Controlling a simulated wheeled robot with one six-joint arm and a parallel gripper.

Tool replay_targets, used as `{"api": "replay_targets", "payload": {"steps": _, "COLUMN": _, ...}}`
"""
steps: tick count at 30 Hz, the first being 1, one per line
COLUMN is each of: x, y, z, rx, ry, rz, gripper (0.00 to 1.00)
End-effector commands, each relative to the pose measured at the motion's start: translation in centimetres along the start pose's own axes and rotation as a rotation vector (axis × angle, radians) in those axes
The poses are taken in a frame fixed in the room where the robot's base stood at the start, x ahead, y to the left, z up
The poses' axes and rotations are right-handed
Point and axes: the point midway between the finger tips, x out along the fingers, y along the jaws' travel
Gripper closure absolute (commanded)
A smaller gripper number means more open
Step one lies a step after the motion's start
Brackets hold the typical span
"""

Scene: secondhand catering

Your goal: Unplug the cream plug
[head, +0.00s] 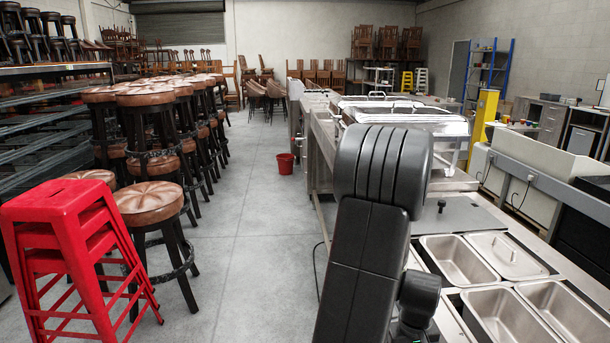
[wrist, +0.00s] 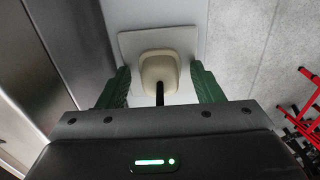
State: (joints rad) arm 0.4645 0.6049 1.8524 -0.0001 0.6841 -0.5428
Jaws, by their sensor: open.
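In the wrist view the cream plug (wrist: 159,68) sits against a pale square plate (wrist: 128,46), with a black cord (wrist: 160,93) running from it toward my gripper body. My gripper (wrist: 160,80) is open, with one green finger on each side of the plug. A gap shows between each finger and the plug, so the fingers look apart from it. The plug's prongs are hidden. In the head view my arm stands in front of the counter, and neither the plug nor my gripper's fingers can be made out.
A steel counter with inset pans (head: 505,315) is at the right in the head view. Red stacked stools (head: 62,225) and brown padded stools (head: 150,203) stand at the left. A red bucket (head: 285,163) is on the floor. The grey aisle (head: 235,240) between is clear.

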Motion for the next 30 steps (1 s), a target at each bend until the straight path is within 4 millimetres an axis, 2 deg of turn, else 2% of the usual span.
{"api": "replay_targets", "payload": {"steps": 26, "x": 0.0, "y": -0.01, "z": 0.0, "rx": 0.0, "ry": 0.0, "rz": 0.0, "gripper": 0.4}}
{"api": "replay_targets", "payload": {"steps": 30, "x": 0.0, "y": -0.01, "z": 0.0, "rx": 0.0, "ry": 0.0, "rz": 0.0, "gripper": 0.66}}
